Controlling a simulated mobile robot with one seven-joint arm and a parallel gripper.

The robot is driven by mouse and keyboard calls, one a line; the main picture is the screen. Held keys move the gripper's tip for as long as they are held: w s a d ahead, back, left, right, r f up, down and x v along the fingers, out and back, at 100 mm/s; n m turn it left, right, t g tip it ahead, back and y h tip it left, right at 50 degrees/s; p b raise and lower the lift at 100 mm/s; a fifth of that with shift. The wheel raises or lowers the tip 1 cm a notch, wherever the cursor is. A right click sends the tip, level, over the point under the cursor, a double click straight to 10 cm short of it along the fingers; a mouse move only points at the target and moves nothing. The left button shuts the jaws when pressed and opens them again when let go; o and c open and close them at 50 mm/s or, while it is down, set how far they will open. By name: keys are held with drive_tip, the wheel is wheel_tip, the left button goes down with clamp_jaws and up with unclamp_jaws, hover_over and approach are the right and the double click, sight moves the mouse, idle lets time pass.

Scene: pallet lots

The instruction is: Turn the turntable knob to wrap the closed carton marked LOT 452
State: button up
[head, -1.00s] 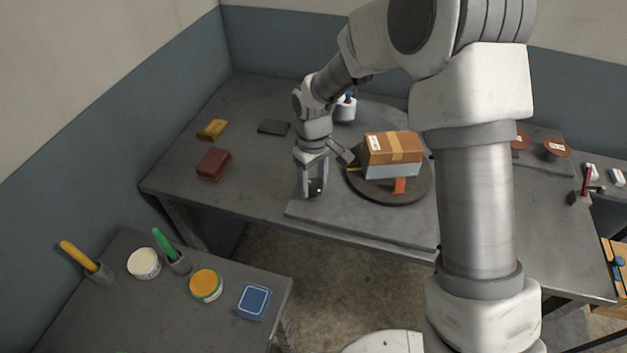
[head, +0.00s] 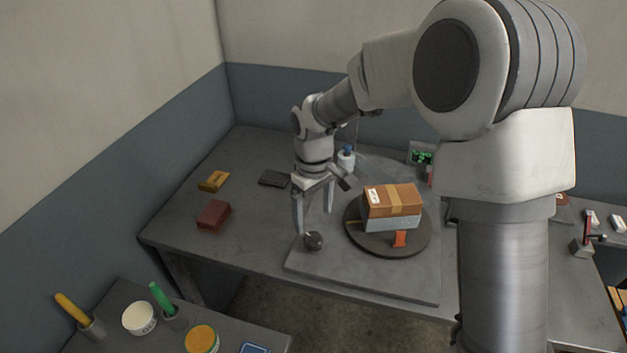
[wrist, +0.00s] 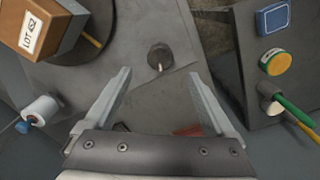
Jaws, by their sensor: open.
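The dark round knob (head: 314,240) stands on a grey base plate, left of the turntable; it also shows in the wrist view (wrist: 160,57). My gripper (head: 314,221) is open and empty above the knob, fingers pointing down and apart from it. In the wrist view the knob lies just beyond my spread fingertips (wrist: 160,73). The closed brown carton (head: 392,198) sits on the dark round turntable (head: 364,239). Its lower part looks pale grey. Its white label reads LOT 452 in the wrist view (wrist: 33,32). An orange piece (head: 400,239) shows at the turntable's front.
A white roll with a blue top (head: 346,160) stands behind my gripper. A red block (head: 213,215), a yellow object (head: 214,181) and a dark flat pad (head: 274,178) lie at the left. A side table with tubs and handles stands in front left.

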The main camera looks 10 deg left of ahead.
wheel_tip(320, 180, up, 10)
drive_tip(key=shift+f, duration=0.15)
idle(1.1)
